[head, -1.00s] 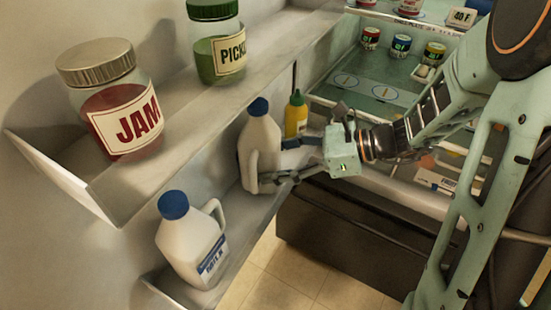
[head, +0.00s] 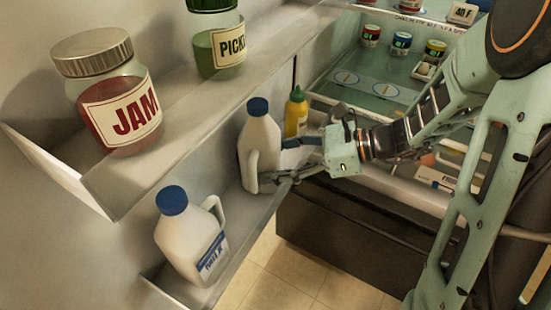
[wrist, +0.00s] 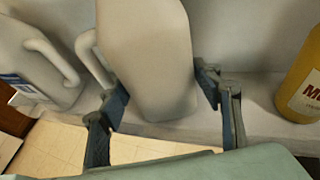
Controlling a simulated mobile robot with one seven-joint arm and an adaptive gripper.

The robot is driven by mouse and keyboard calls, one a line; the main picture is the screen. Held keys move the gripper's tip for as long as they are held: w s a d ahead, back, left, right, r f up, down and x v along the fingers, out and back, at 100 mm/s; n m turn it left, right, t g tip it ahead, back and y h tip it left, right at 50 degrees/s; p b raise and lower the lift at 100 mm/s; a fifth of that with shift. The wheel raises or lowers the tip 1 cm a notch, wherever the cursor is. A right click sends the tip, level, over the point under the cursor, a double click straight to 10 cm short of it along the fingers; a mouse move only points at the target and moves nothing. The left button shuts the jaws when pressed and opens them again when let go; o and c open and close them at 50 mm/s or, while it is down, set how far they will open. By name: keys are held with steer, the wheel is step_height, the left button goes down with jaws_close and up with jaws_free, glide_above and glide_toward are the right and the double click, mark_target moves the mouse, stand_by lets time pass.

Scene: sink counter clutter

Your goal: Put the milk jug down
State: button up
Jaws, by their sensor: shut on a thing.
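A white milk jug with a dark blue cap (head: 260,148) stands upright on the lower door shelf, by the shelf's far end. My gripper (head: 280,162) is shut on this jug from the right, one finger on each side of its body. In the wrist view the jug (wrist: 152,60) fills the space between the two fingers (wrist: 163,97), its handle toward the left. Its base appears to be at the shelf surface; contact there is hard to confirm.
A second blue-capped jug (head: 190,240) stands nearer on the same shelf (head: 240,225). A yellow bottle (head: 296,113) stands just beyond the held jug. A jam jar (head: 115,95) and a pickle jar (head: 218,45) stand on the upper shelf.

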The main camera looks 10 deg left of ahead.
steer(key=o, duration=2.2)
steer(key=shift+c, duration=0.2)
